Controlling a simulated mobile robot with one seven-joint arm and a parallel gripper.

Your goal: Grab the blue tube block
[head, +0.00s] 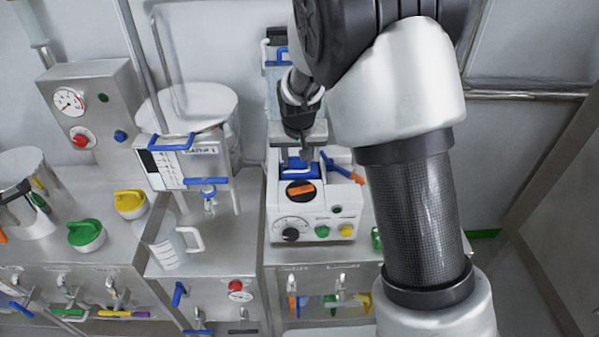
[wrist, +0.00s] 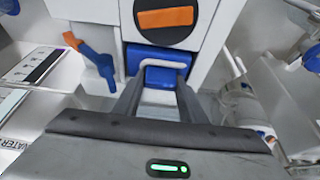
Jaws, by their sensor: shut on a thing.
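My gripper (head: 305,150) reaches down onto the block from above. In the wrist view my gripper's fingers (wrist: 161,82) close in at the block and its bar. The gripper is shut on the block; the exact contact is partly hidden by the fingers.
The white instrument (head: 335,197) carries an orange-marked dial (head: 300,191) and a blue-and-orange lever (head: 342,171) close right of the block. A clear jug (head: 165,247) stands on the bench to the left. A steel vessel (head: 200,105) is behind it.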

